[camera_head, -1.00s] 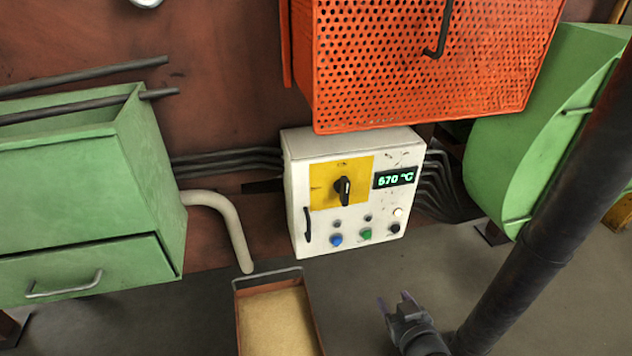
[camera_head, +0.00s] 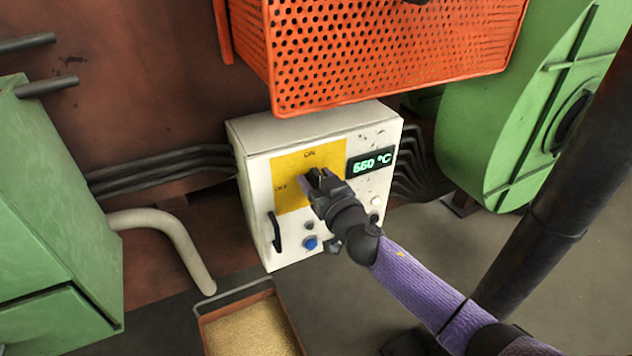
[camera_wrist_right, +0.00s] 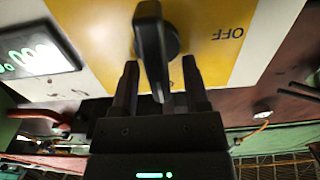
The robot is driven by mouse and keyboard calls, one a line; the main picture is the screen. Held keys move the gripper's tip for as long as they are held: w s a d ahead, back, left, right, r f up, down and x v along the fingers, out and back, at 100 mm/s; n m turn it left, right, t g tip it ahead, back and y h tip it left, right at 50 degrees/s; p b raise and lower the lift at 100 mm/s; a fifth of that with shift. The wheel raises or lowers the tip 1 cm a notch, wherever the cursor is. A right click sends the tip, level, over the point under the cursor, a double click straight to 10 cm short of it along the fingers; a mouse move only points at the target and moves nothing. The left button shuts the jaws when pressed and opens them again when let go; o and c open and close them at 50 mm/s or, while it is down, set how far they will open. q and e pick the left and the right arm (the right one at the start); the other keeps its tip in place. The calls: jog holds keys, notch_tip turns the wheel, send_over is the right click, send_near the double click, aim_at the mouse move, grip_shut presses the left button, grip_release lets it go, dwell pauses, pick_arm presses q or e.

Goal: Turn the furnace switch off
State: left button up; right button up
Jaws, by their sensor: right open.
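The furnace switch is a black rotary knob on a yellow plate (camera_head: 291,200) of the white control box (camera_head: 258,225). In the head view, my right gripper (camera_head: 316,178) is in front of the knob and hides most of it. In the right wrist view, the knob (camera_wrist_right: 154,40) sits between the two open fingers of the gripper (camera_wrist_right: 160,66), with its handle roughly upright in the picture, not lined up with the OFF label (camera_wrist_right: 229,33). I cannot tell whether a finger touches it. My left gripper is not in view.
A lit temperature display (camera_head: 371,161) is right of the plate. A blue button (camera_head: 311,243) and a black handle (camera_head: 274,232) are lower on the box. An orange perforated guard (camera_head: 390,50) overhangs it. A tray (camera_head: 235,296) stands below, and a green housing (camera_head: 520,110) is at right.

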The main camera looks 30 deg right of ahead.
jog(key=shift+c, duration=0.3)
grip_shut()
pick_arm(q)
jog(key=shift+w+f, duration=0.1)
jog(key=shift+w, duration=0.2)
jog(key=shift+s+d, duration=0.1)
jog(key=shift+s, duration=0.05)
